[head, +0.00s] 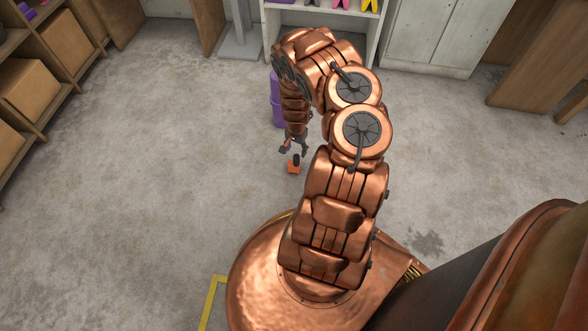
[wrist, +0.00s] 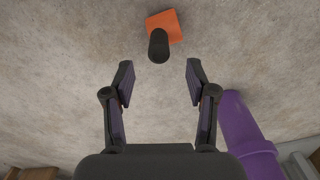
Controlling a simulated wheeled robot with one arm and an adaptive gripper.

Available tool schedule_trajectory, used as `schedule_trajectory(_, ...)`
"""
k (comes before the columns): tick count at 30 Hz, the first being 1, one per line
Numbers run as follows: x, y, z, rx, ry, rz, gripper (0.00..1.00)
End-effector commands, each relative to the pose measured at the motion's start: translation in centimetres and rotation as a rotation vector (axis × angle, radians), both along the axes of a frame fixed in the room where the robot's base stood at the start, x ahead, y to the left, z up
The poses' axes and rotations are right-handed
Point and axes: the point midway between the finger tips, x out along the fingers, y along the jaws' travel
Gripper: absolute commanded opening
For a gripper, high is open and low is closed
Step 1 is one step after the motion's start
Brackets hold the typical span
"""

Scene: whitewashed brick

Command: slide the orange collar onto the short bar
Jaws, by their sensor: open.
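An orange, square-looking piece (head: 294,168) is on or near the floor below my gripper (head: 295,149). A short dark cylinder (head: 296,159) rises from it; I cannot tell whether this is part of it. In the wrist view the orange piece (wrist: 166,20) is at the top centre, with the dark cylinder (wrist: 158,46) pointing toward me. My gripper (wrist: 159,82) is open and empty, its fingers apart from the cylinder and either side of its line. No opening in the orange piece shows. I cannot tell which thing is the short bar.
A purple, rounded post (head: 276,103) stands close behind my gripper; it also shows at lower right in the wrist view (wrist: 246,125). A white shelf (head: 315,20) and cabinet (head: 435,35) stand at the back, wooden shelving (head: 42,50) at the left. The floor at left is clear.

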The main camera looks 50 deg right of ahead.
Motion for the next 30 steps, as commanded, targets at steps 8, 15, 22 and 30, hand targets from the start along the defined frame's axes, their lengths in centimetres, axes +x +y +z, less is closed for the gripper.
schedule_trajectory(8,0.0,0.1,-2.5,0.002,0.0,0.002,0.57)
schedule_trajectory(15,0.0,0.1,-3.8,0.001,-0.001,0.001,0.57)
schedule_trajectory(22,-0.2,0.1,-6.5,0.002,-0.002,0.002,0.57)
schedule_trajectory(30,-0.2,0.1,-7.6,0.0,0.0,0.002,0.57)
